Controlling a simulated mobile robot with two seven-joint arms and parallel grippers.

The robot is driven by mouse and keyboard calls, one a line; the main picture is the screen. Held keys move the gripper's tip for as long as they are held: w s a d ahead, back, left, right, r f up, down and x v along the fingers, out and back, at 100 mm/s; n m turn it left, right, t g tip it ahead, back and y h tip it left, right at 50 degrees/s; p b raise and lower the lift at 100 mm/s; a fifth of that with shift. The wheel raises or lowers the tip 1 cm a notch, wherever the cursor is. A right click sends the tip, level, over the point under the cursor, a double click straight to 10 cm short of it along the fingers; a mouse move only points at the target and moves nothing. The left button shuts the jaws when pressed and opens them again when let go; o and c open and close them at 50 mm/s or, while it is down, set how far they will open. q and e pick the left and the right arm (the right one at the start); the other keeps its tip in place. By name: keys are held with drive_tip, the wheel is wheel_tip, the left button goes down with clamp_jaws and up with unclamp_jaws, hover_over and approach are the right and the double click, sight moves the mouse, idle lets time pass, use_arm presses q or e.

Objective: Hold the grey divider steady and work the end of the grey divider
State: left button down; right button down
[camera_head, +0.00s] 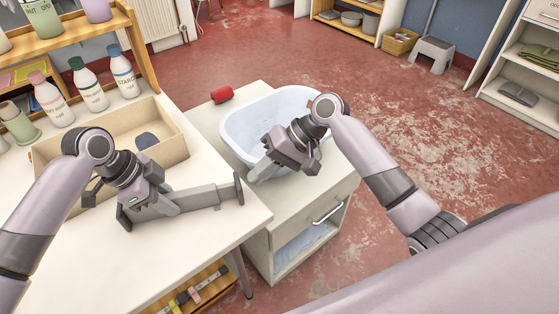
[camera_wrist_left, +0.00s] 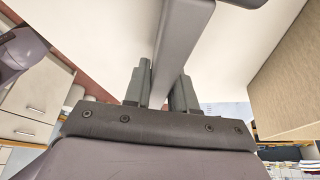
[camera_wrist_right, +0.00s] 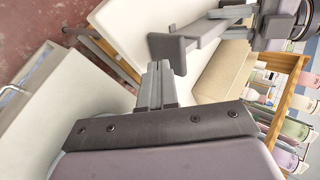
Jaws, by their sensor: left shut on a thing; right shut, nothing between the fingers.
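The grey divider (camera_head: 205,196) lies along the white table, a long bar with a crosswise plate at its right end (camera_head: 238,188). My left gripper (camera_head: 165,203) is shut on the divider's bar near its left part. The bar also shows between the fingers in the left wrist view (camera_wrist_left: 172,50). My right gripper (camera_head: 262,176) is shut and empty, to the right of the divider's end plate and apart from it, over the near left rim of the white tub. In the right wrist view the end plate (camera_wrist_right: 167,50) shows beyond the closed fingertips (camera_wrist_right: 155,70).
A beige open box (camera_head: 165,122) stands behind the divider with a dark blue piece inside. The white tub (camera_head: 240,125) and a red object (camera_head: 222,94) sit on the drawer cabinet (camera_head: 275,235). Several bottles (camera_head: 88,84) stand at the back left. The table's front is clear.

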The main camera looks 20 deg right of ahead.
drive_tip(key=shift+w+a, duration=0.1)
drive_tip(key=shift+a, duration=0.6)
drive_tip(key=a, duration=0.4)
drive_tip(key=shift+w+a, duration=0.15)
drive_tip(key=shift+a, duration=0.15)
use_arm(q)
drive_tip(key=shift+d, duration=0.1)
use_arm(e)
drive_tip(key=d+f+v, duration=0.2)
drive_tip(key=v, duration=1.1)
